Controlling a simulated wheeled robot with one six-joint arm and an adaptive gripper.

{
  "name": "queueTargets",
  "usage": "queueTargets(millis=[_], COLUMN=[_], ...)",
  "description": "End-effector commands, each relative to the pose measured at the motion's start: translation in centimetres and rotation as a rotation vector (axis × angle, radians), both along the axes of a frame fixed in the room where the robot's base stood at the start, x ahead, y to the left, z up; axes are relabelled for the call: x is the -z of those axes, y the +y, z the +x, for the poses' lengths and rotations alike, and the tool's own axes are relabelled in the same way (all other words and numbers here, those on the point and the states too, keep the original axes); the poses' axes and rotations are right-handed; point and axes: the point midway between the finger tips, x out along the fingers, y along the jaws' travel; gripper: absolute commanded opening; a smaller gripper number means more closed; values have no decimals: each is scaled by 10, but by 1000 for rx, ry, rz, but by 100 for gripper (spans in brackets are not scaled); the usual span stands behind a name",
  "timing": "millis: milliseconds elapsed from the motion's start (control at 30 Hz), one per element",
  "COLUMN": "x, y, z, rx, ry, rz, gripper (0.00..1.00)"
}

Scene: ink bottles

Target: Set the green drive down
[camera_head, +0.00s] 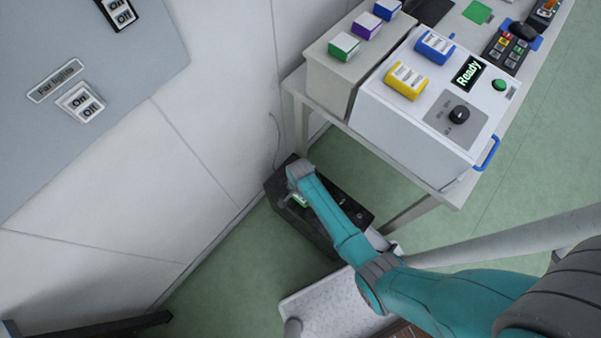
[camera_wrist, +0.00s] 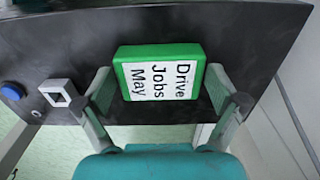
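The green drive (camera_wrist: 158,72), with a white label reading "Drive Jobs May", sits between the two fingers of my gripper (camera_wrist: 160,84) in the wrist view. The fingers appear to press on its left and right sides. A dark surface lies behind the drive; I cannot tell whether the drive touches it. In the head view my gripper (camera_head: 299,190) is over the black box (camera_head: 322,232) on the floor by the wall. Only a small green and white part of the drive (camera_head: 300,200) shows there. Another green block (camera_head: 343,46) stands on the beige cabinet.
The dark surface carries a blue button (camera_wrist: 13,91) and a pale square frame (camera_wrist: 60,92) left of the fingers. A table holds the beige cabinet (camera_head: 328,83) and a white machine (camera_head: 410,130) reading "Ready". The wall (camera_head: 170,190) is close on the left.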

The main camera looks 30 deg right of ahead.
Motion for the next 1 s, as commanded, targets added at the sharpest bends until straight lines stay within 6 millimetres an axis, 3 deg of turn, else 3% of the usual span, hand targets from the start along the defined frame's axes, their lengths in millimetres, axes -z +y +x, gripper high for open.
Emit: queueTargets(millis=[467, 1000], x=[-9, -103], y=[0, 0], z=[0, 0], rx=[0, 0], ry=[-2, -3], rz=[0, 0], gripper=[100, 100])
